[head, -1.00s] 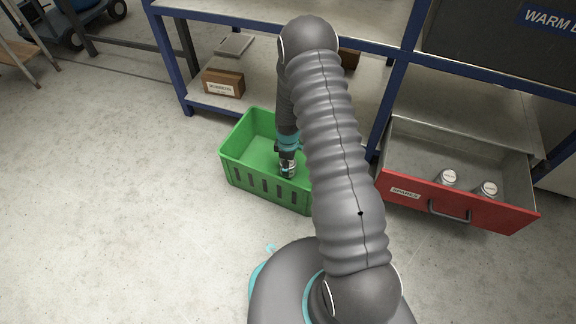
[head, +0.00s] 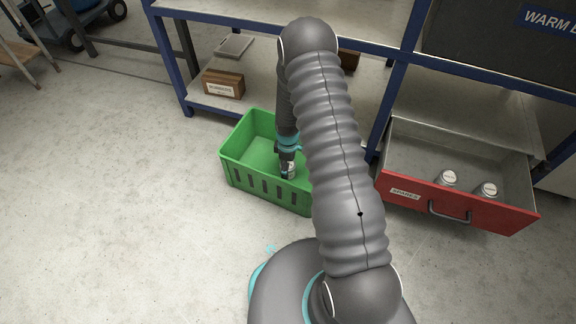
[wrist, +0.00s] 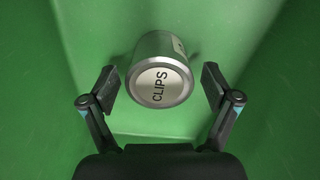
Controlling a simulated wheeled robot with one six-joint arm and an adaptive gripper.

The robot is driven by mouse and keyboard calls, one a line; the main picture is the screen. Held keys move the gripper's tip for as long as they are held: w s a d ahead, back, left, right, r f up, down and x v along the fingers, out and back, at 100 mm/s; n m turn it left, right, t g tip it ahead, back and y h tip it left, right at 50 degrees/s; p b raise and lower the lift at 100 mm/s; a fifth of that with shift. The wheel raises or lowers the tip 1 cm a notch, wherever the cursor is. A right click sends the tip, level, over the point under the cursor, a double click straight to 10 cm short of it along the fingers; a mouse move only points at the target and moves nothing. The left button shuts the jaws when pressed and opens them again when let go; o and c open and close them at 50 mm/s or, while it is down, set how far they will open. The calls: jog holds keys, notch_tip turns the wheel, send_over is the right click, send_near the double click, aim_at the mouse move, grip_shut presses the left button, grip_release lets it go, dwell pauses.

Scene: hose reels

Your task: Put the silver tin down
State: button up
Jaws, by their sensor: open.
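The silver tin (wrist: 159,82), its lid marked CLIPS, is inside the green crate (head: 240,178). In the wrist view it sits between my gripper's two fingers (wrist: 160,90), with a gap visible on each side. My gripper is open and reaches down into the crate. In the head view the gripper (head: 288,172) is near the crate's front wall, and only a small light part of the tin (head: 291,168) shows beside it. My arm hides the crate's right end.
A red-fronted drawer (head: 460,205) stands open at the right with two tins (head: 449,177) in it. Blue-framed shelving (head: 180,60) stands behind the crate, with a brown box (head: 223,83) on its lower shelf. The floor at the left is clear.

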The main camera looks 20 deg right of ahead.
jog(key=s+a+r+m+t+p, duration=0.1)
jog(key=s+r+m, duration=0.15)
jog(key=r, duration=1.05)
jog(key=s+r+m+t, duration=0.1)
jog(key=s+r, duration=0.2)
jog(key=r, duration=1)
jog(key=s+a+r+m+t+p, duration=0.1)
jog(key=s+r+m, duration=0.15)
jog(key=r, duration=1.15)
jog(key=s+r+m+t, duration=0.1)
jog(key=s+r+m, duration=0.1)
jog(key=s, duration=0.5)
jog(key=s+r+m, duration=0.2)
jog(key=s+r, duration=0.3)
jog(key=s, duration=0.1)
jog(key=s+a+r+m+t, duration=0.1)
jog(key=s+r+m, duration=0.1)
jog(key=s+r, duration=0.2)
jog(key=shift+s+t, duration=0.3)
jog(key=shift+s, duration=1.55)
